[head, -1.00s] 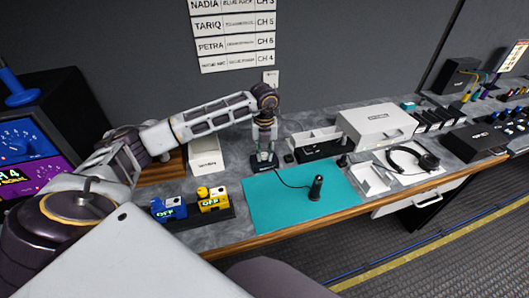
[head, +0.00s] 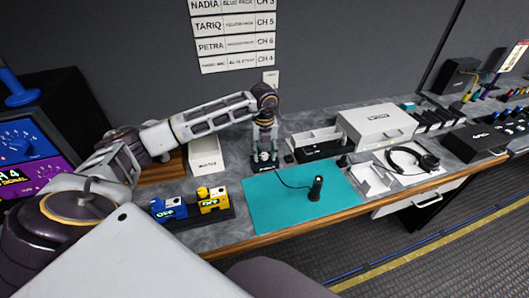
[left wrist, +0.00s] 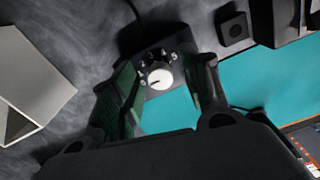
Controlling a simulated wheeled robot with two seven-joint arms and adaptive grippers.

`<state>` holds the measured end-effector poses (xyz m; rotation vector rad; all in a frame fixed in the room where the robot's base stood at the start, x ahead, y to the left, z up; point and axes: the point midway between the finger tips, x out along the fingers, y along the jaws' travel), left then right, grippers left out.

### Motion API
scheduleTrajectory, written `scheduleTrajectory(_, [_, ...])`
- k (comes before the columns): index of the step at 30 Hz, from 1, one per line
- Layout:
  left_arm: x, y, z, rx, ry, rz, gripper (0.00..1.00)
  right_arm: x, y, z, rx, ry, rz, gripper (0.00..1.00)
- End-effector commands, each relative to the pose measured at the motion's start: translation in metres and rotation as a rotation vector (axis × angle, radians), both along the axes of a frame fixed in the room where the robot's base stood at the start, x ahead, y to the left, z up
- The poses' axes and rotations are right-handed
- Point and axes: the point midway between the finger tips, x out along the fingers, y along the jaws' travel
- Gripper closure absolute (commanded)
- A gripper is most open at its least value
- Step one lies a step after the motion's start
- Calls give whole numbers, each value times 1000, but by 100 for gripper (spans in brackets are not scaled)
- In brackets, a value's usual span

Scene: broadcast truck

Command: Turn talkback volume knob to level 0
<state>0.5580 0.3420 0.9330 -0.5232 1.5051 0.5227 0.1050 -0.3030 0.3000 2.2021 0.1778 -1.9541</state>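The talkback box (head: 264,168) is a small black unit at the back edge of the teal mat, below my left gripper (head: 264,150) in the head view. In the left wrist view its white round volume knob (left wrist: 159,78) sits on the dark face, ringed by small pale marks. My left gripper (left wrist: 166,82) is open, one finger on each side of the knob, with gaps visible. My right gripper is not in view.
A teal mat (head: 270,215) holds a black handheld device (head: 315,189) with a cable. Blue (head: 168,208) and yellow (head: 212,201) units stand in front left. A black-and-white tray (head: 318,142) lies to the right.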

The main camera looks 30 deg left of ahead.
Motion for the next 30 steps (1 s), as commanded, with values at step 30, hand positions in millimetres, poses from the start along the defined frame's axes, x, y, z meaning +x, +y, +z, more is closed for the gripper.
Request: scheduleTrajectory(30, [1, 0, 90, 0, -3, 0, 54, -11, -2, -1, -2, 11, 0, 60])
